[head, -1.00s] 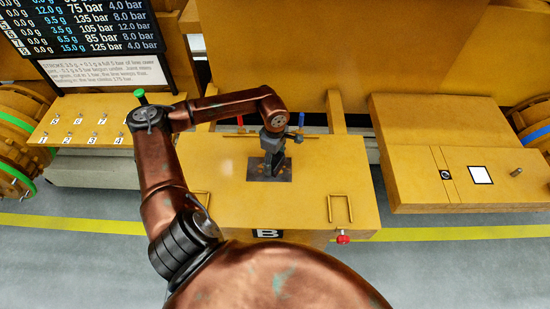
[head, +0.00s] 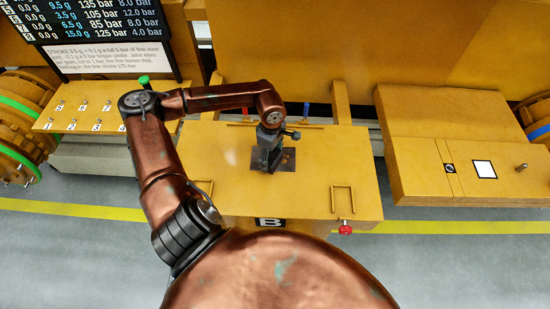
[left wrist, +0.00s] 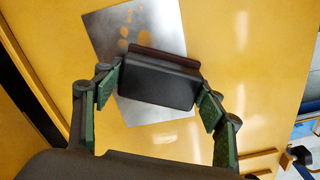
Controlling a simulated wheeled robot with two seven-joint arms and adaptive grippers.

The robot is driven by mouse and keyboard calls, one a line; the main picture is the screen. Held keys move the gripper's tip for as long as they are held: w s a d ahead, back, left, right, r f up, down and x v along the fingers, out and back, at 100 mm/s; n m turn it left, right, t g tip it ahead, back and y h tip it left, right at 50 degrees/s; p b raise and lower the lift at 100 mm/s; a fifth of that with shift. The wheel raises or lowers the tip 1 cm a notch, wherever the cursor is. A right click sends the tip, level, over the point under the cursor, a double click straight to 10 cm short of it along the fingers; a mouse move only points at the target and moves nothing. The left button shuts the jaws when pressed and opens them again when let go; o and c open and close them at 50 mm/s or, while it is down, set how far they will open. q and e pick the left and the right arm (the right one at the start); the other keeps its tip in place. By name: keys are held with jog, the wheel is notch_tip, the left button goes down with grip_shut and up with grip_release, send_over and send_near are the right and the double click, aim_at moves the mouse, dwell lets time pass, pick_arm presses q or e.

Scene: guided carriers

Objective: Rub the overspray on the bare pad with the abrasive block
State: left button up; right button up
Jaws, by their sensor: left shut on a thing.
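The bare pad (head: 286,166) is a dark square metal plate on top of the yellow carrier marked B. It shows as a grey sheet in the left wrist view (left wrist: 105,35). The overspray (left wrist: 143,38) is several orange blotches on it, partly hidden behind the block. The abrasive block (left wrist: 158,80) is dark grey with a reddish-brown edge. My left gripper (head: 267,163) is over the left part of the pad, its fingers shut on the block's two ends. I cannot tell whether the block touches the pad. My right gripper is not in view.
The yellow carrier (head: 230,205) has two wire handles and a red knob (head: 345,229) at its front. A red and a blue fitting stand at its back. A yellow bench (head: 430,150) is at the right. A numbered panel (head: 75,115) and a dark board (head: 95,20) are at the left.

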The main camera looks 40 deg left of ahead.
pick_arm(q)
jog(key=shift+w+a+f+b, duration=0.1)
jog(key=shift+w+a+b, duration=0.25)
jog(key=shift+w, duration=0.2)
jog(key=shift+w+a+f+b, duration=0.1)
jog(key=shift+w+a+b, duration=0.2)
jog(key=shift+w, duration=0.2)
jog(key=shift+w+a+r+b, duration=0.15)
jog(key=shift+w+a+b, duration=0.8)
jog(key=shift+w+a, duration=0.75)
jog(key=shift+w+d, duration=0.1)
jog(key=shift+d, duration=0.05)
jog(key=shift+r, duration=0.15)
jog(key=shift+r+p, duration=1.4)
jog(key=shift+r, duration=1.55)
notch_tip(320, 180, up, 3)
jog(key=shift+f+p, duration=0.1)
jog(key=shift+p, duration=0.55)
